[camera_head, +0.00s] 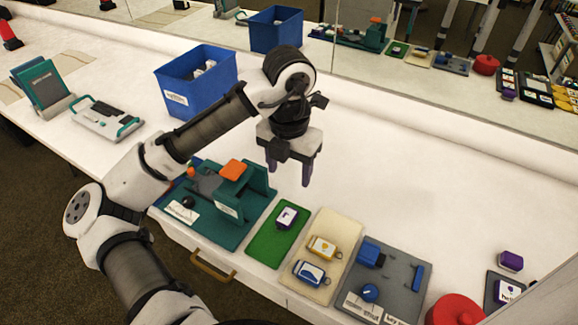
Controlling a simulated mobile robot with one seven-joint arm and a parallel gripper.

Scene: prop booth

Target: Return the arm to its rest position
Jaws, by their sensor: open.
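My gripper (289,172) hangs over the white table, pointing down with its two purple fingers apart. It is open and nothing shows between the fingers. My arm reaches in from the lower left, bends at the elbow and rises to the wrist. The gripper appears above and behind the green device with an orange top (234,169), and I cannot tell its exact height over the table.
A blue bin (188,92) stands behind the arm. In front lie a green mat (267,248), a cream tray (346,229), a grey board (402,290) and a red round object (455,311). A mirror lines the back. The table's right-hand middle is clear.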

